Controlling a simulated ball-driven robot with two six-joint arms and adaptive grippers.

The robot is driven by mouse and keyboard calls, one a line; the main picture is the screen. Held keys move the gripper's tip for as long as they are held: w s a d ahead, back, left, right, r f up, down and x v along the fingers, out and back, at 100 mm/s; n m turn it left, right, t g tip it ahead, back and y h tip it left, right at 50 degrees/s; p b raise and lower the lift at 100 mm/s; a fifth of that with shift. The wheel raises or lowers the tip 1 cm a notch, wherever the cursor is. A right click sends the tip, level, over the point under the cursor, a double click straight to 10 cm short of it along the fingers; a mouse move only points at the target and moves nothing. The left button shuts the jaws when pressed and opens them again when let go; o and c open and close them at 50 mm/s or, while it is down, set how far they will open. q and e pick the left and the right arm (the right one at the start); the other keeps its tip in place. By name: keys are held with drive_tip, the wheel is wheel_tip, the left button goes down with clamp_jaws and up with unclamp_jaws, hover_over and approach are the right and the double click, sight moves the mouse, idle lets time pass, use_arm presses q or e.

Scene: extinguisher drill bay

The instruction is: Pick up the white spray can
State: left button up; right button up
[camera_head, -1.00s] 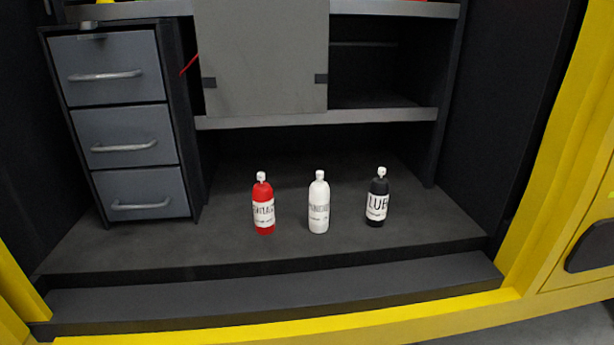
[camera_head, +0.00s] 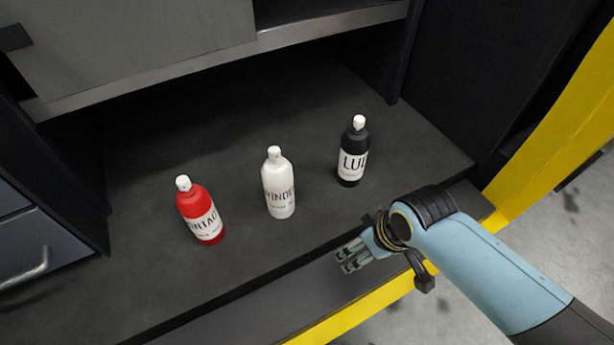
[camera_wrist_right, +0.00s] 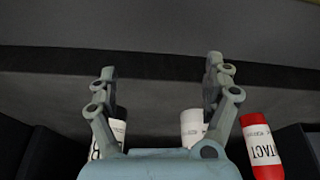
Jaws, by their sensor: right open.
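The white spray can (camera_head: 278,184) stands upright on the dark compartment floor, between a red can and a black can. In the right wrist view the white can (camera_wrist_right: 193,127) is partly hidden by my gripper's right finger. My right gripper (camera_head: 347,256) is at the front edge of the compartment, to the right of and nearer than the white can, and apart from it. In the right wrist view its two fingers (camera_wrist_right: 160,82) are spread with nothing between the tips. My left gripper is not in view.
The red can (camera_head: 203,212) stands left of the white can, the black can (camera_head: 352,152) to its right. A shelf (camera_head: 300,30) and grey panel (camera_head: 140,40) hang above and behind. A grey drawer unit (camera_head: 30,240) is at the left. The floor around the cans is clear.

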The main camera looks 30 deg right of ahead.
sight(287, 170)
drive_tip(key=w+a+r+n+t+y+p, duration=0.1)
drive_tip(key=w+a+r, duration=0.3)
drive_tip(key=w+r, duration=0.3)
drive_tip(key=w+a+r+n+t+y, duration=0.1)
drive_tip(key=w+a+r+n, duration=0.15)
drive_tip(key=w+r, duration=0.45)
drive_tip(key=shift+w+a+f+m+b, duration=0.2)
drive_tip(key=shift+a+f+b, duration=0.15)
drive_tip(key=shift+a+f, duration=0.2)
drive_tip(key=shift+w+a+f+m+b, duration=0.1)
drive_tip(key=shift+w+a+f+b, duration=0.1)
drive_tip(key=shift+a+f+b, duration=0.25)
drive_tip(key=x, duration=0.3)
drive_tip(key=b+x, duration=0.1)
drive_tip(key=x, duration=0.1)
drive_tip(key=shift+w+a+f+b, duration=0.2)
drive_tip(key=shift+a+f+b, duration=0.05)
drive_tip(key=shift+a+b, duration=0.05)
drive_tip(key=shift+c, duration=0.4)
drive_tip(key=c, duration=1.3)
drive_tip(key=shift+c, duration=0.9)
drive_tip(key=shift+r, duration=0.15)
